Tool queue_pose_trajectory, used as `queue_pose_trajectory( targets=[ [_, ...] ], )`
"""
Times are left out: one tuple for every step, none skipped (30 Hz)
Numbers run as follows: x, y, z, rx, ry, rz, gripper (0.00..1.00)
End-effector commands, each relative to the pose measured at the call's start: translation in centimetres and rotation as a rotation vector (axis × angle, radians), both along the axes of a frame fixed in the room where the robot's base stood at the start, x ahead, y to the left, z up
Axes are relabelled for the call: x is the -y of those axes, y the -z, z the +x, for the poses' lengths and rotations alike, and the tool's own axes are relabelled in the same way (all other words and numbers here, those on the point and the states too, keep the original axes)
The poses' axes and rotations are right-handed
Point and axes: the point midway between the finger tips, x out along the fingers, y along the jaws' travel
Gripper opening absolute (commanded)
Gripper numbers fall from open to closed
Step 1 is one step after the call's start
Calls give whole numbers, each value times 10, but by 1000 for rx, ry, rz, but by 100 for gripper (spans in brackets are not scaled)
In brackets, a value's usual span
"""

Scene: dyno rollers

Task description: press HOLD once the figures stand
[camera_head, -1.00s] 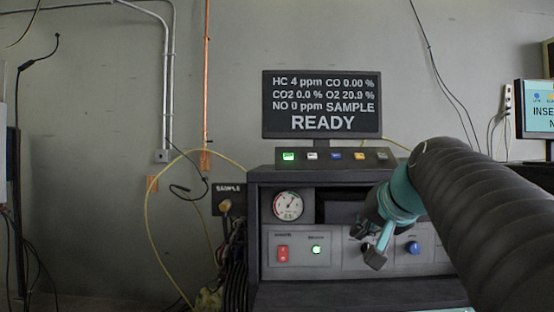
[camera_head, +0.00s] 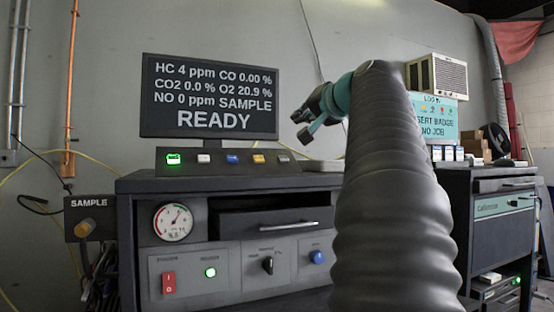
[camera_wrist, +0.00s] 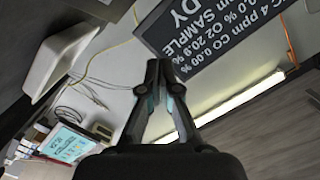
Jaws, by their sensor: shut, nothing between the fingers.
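The monitor (camera_head: 209,97) reads HC 4 ppm, CO 0.00 %, CO2 0.0 %, O2 20.9 %, NO 0 ppm, SAMPLE and READY. Below it a sloped key strip (camera_head: 228,169) carries a lit green key (camera_head: 173,158), a white key (camera_head: 204,158), a blue key (camera_head: 232,159), an orange key (camera_head: 258,158) and a dark key (camera_head: 283,159). I cannot read which is HOLD. My gripper (camera_head: 302,126) is shut and empty, in the air right of the monitor, above the strip's right end. In the wrist view my gripper (camera_wrist: 165,78) points toward the monitor (camera_wrist: 215,35), seen tilted.
The cabinet below has a gauge (camera_head: 173,222), a drawer (camera_head: 265,222), a red switch (camera_head: 168,283), a black knob (camera_head: 268,265) and a blue button (camera_head: 317,257). A badge screen (camera_head: 438,118) and a second cabinet (camera_head: 500,235) stand at right.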

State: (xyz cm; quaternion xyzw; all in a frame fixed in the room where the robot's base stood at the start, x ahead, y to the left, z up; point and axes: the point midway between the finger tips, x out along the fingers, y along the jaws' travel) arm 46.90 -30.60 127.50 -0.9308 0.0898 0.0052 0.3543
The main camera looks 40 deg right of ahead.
Motion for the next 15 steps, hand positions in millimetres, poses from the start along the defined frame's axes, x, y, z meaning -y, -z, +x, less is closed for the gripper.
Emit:
queue_pose_trajectory(
  targets=[
    [0, 0, 0, 0, 0, 0, 0],
    [0, 0, 0, -1, -1, 0, 0],
    [0, 1, 1, -1, -1, 0, 0],
    [0, 2, 1, -1, -1, 0, 0],
    [0, 3, 2, -1, -1, 1, 0],
    [0, 5, 3, -2, 0, 1, 0],
    [1, 6, 4, -2, 0, 1, 0],
    [1, 8, 6, -2, 0, 2, 0],
    [2, 11, 8, -1, -1, 2, 0],
    [2, 14, 10, -1, -1, 2, 0],
    [2, 17, 12, -2, -2, 2, 0],
    [3, 21, 15, -2, -2, 2, 0],
    [3, 24, 18, -3, -2, 3, 0],
    [4, 27, 20, -3, -1, 3, 0],
    [5, 32, 23, -3, -1, 2, 0]
  ],
)
